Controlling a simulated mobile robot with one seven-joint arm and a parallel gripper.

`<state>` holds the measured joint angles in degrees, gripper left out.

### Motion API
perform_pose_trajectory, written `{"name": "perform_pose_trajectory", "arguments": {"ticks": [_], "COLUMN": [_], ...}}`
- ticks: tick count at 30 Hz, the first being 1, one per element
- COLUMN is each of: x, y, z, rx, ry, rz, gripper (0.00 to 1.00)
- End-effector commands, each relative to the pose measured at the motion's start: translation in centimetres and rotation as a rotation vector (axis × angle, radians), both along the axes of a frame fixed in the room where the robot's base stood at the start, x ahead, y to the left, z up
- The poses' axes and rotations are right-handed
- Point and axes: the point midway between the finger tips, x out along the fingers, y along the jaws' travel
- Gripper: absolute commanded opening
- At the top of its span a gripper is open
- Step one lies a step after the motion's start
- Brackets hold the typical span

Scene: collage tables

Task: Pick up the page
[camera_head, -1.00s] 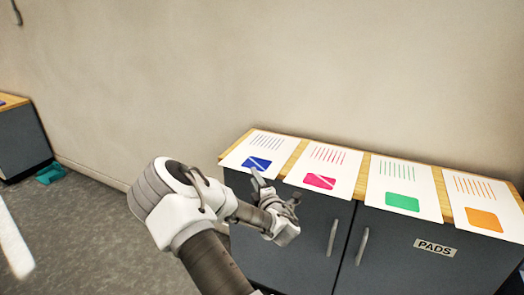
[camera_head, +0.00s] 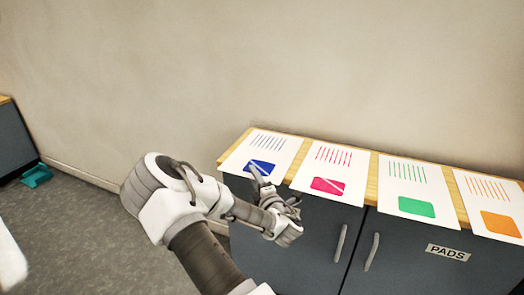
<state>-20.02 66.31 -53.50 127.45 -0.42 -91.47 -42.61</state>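Several white pages lie in a row on the wooden top of a dark cabinet. From left to right they are a page with a blue block (camera_head: 278,148), one with a pink block (camera_head: 335,163), one with a green block (camera_head: 408,183) and one with an orange block (camera_head: 484,192). The pages jut over the cabinet's front edge. My gripper (camera_head: 256,174) is at the front edge of the blue page, with a finger over its blue block. Whether it touches the page, and whether its fingers are apart, cannot be told.
The cabinet (camera_head: 300,242) has two doors with upright handles and a label reading PADS (camera_head: 448,252). A plain wall stands behind it. At the far left are another dark cabinet (camera_head: 14,146) and a teal object (camera_head: 36,176) on the grey floor (camera_head: 85,235).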

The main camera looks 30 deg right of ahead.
Motion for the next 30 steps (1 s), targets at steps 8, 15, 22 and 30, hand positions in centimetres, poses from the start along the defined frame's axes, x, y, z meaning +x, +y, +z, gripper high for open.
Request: {"name": "perform_pose_trajectory", "arguments": {"ticks": [8,15,22,30], "x": [-0.23,-0.22,-0.22,-0.21], "y": [-0.02,-0.01,0.00,0.00], "z": [0.01,0.01,0.01,0.03], "rx": [0.000,0.000,0.000,0.000], "ry": [-0.001,-0.001,0.000,-0.001], "rz": [0.001,0.001,0.001,0.001], "gripper": [0.39,0.21,0.00,0.00]}}
